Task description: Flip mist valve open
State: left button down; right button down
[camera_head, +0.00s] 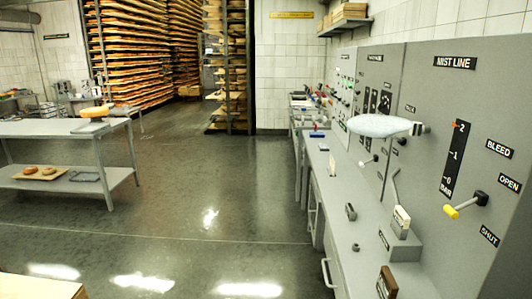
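The mist valve (467,204) is a small lever with a dark pivot and a yellow tip, on the grey panel at the right. Its yellow tip points left and slightly down from the pivot. An OPEN label (509,183) is up and right of the pivot, and a SHUT label (489,236) is below it. A BLEED label (499,148) is higher up. The MIST LINE sign (455,62) is at the panel's top. A black scale (455,160) marked 0 to 2 stands left of the lever, with red near the 2. Neither gripper is in view.
A grey counter (345,235) runs below the panels, carrying small blocks and stands. A pale oval object (380,126) juts out in front of the panels. A grey table (50,128) stands at left; cheese shelves (135,50) stand behind. The middle floor is clear.

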aim_at(392, 137)
jog(key=i+j+z, duration=0.5)
jog(key=i+j, duration=0.2)
